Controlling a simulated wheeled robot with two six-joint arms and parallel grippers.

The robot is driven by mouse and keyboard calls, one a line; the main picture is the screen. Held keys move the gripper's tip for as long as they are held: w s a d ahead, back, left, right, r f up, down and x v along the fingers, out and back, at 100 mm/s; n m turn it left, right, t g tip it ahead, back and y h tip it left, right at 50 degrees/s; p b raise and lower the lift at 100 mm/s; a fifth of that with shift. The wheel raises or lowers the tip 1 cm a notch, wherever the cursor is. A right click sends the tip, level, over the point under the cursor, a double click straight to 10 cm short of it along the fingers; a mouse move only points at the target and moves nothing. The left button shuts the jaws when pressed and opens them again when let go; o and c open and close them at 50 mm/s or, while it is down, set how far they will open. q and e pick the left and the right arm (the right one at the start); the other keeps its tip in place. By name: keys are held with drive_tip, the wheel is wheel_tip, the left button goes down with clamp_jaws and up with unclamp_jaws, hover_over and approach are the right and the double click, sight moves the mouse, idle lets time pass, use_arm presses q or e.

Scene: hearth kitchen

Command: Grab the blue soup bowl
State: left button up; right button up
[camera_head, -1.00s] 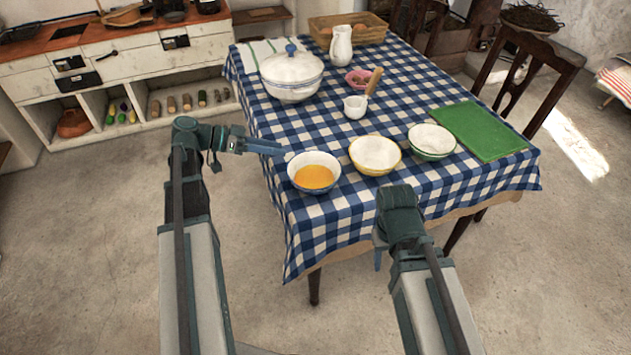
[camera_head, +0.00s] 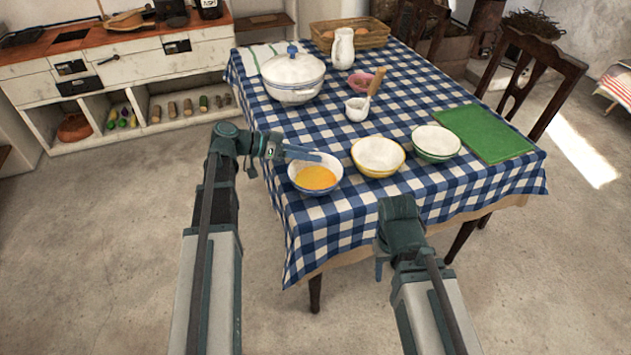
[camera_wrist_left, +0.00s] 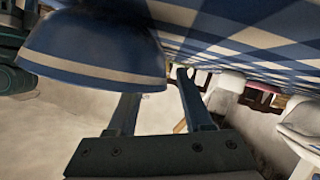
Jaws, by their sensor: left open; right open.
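The blue soup bowl (camera_head: 318,190) stands upright near the left front corner of the table, with orange soup inside. My left gripper (camera_head: 303,155) is open at the bowl's far left rim, its fingers reaching over the edge. In the left wrist view, the upside-down bowl (camera_wrist_left: 85,45) fills the upper left. There, one finger of my left gripper (camera_wrist_left: 157,83) runs behind the bowl's rim, its tip hidden, and the other is beside the bowl's outside. I cannot tell whether they touch it. My right gripper (camera_head: 380,268) is open and empty by the table's front edge, mostly hidden by its wrist.
A yellow-rimmed bowl (camera_head: 378,157) stands close right of the soup bowl, with a green-rimmed bowl (camera_head: 435,142) beyond it. A white tureen (camera_head: 292,75) and small pot (camera_head: 357,109) stand farther back. A green board (camera_head: 484,133) lies right. The checked cloth (camera_head: 318,235) is clear in front.

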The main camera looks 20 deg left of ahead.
use_arm(q)
drive_tip(key=shift+w+d+f, duration=0.1)
drive_tip(key=shift+d, duration=0.1)
drive_tip(key=shift+c, duration=0.3)
clamp_jaws()
idle(1.0)
